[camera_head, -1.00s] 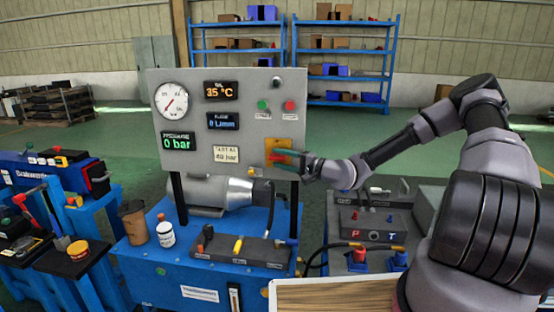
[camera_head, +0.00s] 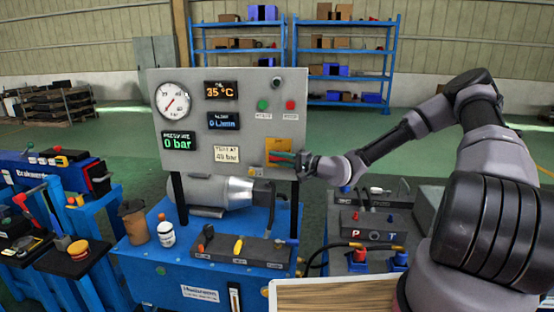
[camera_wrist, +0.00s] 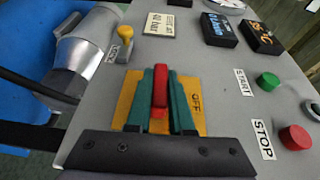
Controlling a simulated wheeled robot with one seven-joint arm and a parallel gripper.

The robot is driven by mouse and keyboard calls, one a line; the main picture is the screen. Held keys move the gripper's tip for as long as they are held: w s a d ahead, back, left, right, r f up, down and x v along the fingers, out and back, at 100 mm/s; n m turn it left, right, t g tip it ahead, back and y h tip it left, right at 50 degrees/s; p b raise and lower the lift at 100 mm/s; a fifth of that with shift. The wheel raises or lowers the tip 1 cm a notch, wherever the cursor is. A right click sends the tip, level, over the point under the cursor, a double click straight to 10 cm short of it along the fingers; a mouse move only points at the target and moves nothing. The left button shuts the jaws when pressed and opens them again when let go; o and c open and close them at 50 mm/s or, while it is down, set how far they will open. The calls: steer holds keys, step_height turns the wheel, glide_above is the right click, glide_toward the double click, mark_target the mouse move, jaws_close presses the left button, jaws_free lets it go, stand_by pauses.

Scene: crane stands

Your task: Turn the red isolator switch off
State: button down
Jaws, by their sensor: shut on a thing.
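The red isolator switch handle (camera_wrist: 160,88) stands on a yellow plate (camera_wrist: 126,101) on the grey panel. In the wrist view, my gripper (camera_wrist: 160,95) has its green fingers on both sides of the red handle and is shut on it. The word OFF is printed on the plate to the right of the handle; the handle does not point at it in this view. In the head view, the yellow plate (camera_head: 279,145) is at the panel's lower right, and my gripper (camera_head: 288,159) covers most of the handle.
A green START button (camera_wrist: 268,81) and a red STOP button (camera_wrist: 295,137) are close by on the panel. A yellow knob (camera_wrist: 126,34) sticks out near the panel's edge. A blue bench (camera_head: 200,268) with a motor stands below the panel.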

steer(key=g+h, duration=0.1)
steer(key=n+h, duration=0.1)
steer(key=h, duration=0.1)
steer(key=shift+r+n+g+h, duration=0.1)
steer(key=shift+n+g+h, duration=0.2)
steer(key=shift+g, duration=0.1)
steer(key=n+g+h, duration=0.1)
steer(key=h, duration=0.2)
steer(key=shift+a+h, duration=0.1)
steer(key=shift+h, duration=0.3)
steer(key=shift+a+n+g+h, duration=0.1)
steer(key=shift+n+g+h, duration=0.25)
steer(key=shift+h, duration=0.7)
steer(key=shift+n+g+h, duration=0.15)
steer(key=shift+g+h, duration=0.4)
steer(key=shift+h, duration=0.5)
steer(key=shift+n+g+h, duration=0.3)
steer(key=shift+n+h, duration=0.1)
steer(key=shift+h, duration=1.4)
steer(key=shift+d, duration=0.2)
steer(key=c, duration=0.8)
jaws_free()
steer(key=v, duration=1)
steer(key=shift+s+a+r, duration=0.1)
steer(key=shift+a+r, duration=0.15)
